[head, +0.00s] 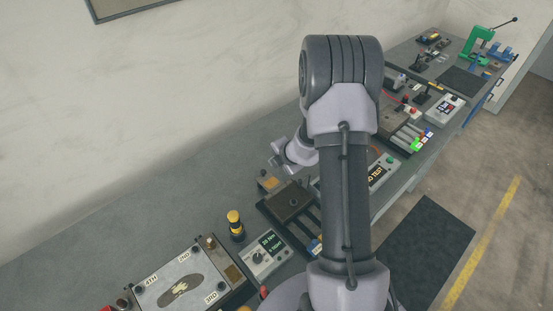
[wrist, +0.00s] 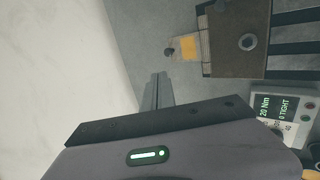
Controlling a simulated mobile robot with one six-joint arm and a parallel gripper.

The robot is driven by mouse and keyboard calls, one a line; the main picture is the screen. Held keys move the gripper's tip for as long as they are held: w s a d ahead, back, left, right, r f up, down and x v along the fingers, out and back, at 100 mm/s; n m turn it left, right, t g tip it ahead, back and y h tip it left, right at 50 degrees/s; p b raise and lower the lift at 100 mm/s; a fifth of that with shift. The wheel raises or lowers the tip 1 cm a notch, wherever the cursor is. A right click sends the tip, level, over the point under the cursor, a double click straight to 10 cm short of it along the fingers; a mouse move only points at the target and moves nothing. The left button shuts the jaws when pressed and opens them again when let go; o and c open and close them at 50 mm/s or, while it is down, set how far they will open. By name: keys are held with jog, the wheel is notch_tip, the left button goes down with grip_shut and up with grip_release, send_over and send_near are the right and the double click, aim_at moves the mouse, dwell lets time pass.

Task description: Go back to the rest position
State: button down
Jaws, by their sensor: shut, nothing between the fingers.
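My gripper (wrist: 160,80) shows in the wrist view with its narrow dark fingers closed together and nothing between them. It is over the grey bench, beside a fixture with a dark brown plate (wrist: 236,58) and a yellow-orange block (wrist: 187,46). In the head view my arm stands upright in the middle, and its wrist shows to the left of the upper arm; the fingertips cannot be made out there. The same plate fixture (head: 288,202) lies just below the wrist in that view. I cannot tell the exact height of the fingers above the bench.
The grey bench (head: 130,228) runs along the pale wall. A torque display box (head: 264,254), a yellow-and-black knob (head: 236,224) and an insole plate (head: 153,292) lie at lower left. A test box (head: 379,174) and a green press (head: 474,43) stand farther right.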

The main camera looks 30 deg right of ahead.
jog(key=s+a+r+n+y+b, duration=0.25)
jog(key=a+r+n+b, duration=0.4)
jog(key=a+n, duration=0.5)
jog(key=s+a+r+n+y+b, duration=0.25)
jog(key=a+r+n+b, duration=0.35)
jog(key=a+n, duration=0.5)
jog(key=s+a+f+n+g+b, duration=0.1)
jog(key=s+a+f+n+b, duration=0.1)
jog(key=s+n+b, duration=0.35)
jog(key=s+a+f+n+b, duration=0.2)
jog(key=s+a+n, duration=0.1)
jog(key=s+n, duration=0.5)
jog(key=s+d+f+n+h+b, duration=0.2)
jog(key=s+n, duration=0.6)
jog(key=n, duration=0.4)
jog(key=shift+s+d+f+g+h+b, duration=0.2)
jog(key=shift+d+f+g+h+b, duration=0.3)
jog(key=shift+f+b, duration=0.55)
jog(key=shift+a+r, duration=0.15)
jog(key=shift+r, duration=0.05)
